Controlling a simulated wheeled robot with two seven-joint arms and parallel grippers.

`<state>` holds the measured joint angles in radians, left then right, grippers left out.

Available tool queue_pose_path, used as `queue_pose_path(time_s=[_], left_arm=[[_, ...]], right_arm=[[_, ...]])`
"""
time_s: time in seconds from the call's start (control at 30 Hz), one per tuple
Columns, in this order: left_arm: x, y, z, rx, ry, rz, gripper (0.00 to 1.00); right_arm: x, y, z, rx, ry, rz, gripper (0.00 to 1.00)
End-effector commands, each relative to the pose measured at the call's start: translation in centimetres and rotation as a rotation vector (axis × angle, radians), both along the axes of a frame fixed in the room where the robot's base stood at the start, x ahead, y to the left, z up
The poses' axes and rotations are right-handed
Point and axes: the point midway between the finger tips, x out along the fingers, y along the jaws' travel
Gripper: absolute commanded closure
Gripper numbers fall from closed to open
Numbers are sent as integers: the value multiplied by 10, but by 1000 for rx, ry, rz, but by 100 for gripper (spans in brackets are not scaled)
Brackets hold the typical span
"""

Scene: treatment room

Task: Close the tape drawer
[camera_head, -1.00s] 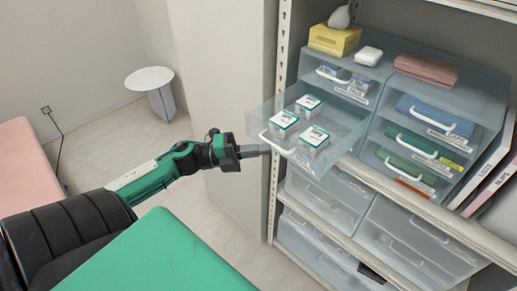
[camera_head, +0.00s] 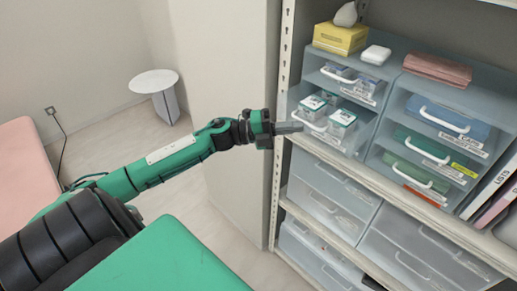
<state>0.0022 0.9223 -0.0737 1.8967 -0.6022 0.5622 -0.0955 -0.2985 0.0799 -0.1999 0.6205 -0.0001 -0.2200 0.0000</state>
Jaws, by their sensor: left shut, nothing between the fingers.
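The tape drawer (camera_head: 347,138) is a clear drawer at the lower left of the shelf unit, holding several small white and green boxes (camera_head: 342,119). My right gripper is not in view.
Above is another clear drawer (camera_head: 366,98) with a white handle. Drawers with blue (camera_head: 449,117) and green (camera_head: 425,147) packs stand to the right. A yellow box (camera_head: 341,38) is on top. Larger clear bins (camera_head: 330,205) fill the shelf below. A wall panel (camera_head: 226,80) stands left of the shelf.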

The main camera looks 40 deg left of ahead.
Motion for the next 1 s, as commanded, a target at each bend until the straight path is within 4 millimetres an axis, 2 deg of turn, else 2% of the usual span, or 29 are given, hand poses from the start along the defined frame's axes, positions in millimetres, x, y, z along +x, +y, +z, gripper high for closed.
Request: queue_pose_path(time_s=[0.2,0.5,0.7,1.0], left_arm=[[42,-3,1,-1,-6,1,100],[89,-7,1,-1,-3,0,100],[109,-9,0,-1,-1,-1,100],[121,-9,1,0,-1,2,100]], right_arm=[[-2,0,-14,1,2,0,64],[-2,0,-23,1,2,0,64],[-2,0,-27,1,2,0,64],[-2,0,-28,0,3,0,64]])
